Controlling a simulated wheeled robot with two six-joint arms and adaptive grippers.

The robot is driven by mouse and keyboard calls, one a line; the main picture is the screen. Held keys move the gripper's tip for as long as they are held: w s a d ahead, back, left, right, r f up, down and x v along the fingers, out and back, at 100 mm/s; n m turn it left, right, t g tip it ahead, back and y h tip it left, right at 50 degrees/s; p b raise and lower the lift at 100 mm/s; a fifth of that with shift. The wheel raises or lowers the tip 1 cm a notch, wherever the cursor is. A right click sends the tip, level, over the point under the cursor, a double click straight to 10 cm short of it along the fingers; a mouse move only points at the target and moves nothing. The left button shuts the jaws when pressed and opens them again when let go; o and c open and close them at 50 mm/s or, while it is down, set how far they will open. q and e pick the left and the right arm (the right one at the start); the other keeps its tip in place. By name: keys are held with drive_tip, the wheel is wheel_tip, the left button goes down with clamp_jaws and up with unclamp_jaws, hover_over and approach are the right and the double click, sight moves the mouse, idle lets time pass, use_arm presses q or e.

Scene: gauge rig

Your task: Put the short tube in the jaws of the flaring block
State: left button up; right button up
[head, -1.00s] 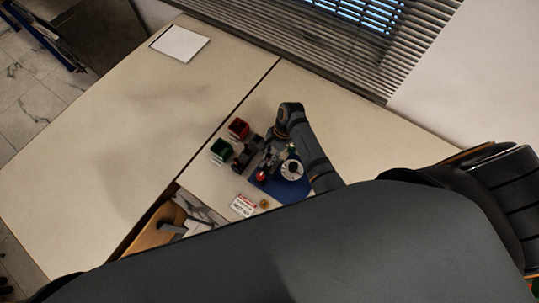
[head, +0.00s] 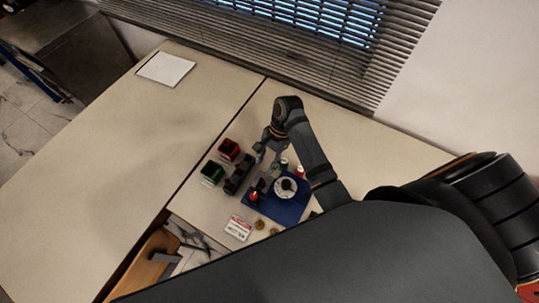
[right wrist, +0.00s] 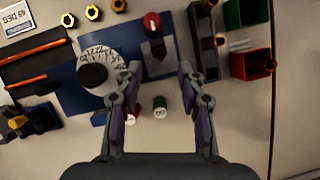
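My right gripper (right wrist: 160,72) is open and empty above the table; it also shows in the head view (head: 268,152). A dark block (right wrist: 205,35) with copper-coloured pieces in it stands to the right of the fingers in the right wrist view. It looks like a holder or the flaring block, but I cannot tell which. A dark tool with a red knob (right wrist: 151,20) stands on the blue mat (right wrist: 72,98), beyond the fingertips. A small piece (right wrist: 240,45) lies right of the dark block, too small to identify as the short tube. My left gripper is not in view.
A green bin (head: 212,173) and a red bin (head: 229,149) stand left of the dark block. A white round gauge (right wrist: 100,65) lies on the mat. Red-topped and green-topped (right wrist: 160,104) containers stand near my fingers. Brass nuts (right wrist: 93,12) lie beyond. The left table is mostly clear.

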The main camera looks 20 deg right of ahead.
drive_tip(key=v, duration=0.5)
drive_tip(key=shift+f, duration=0.1)
idle(0.3)
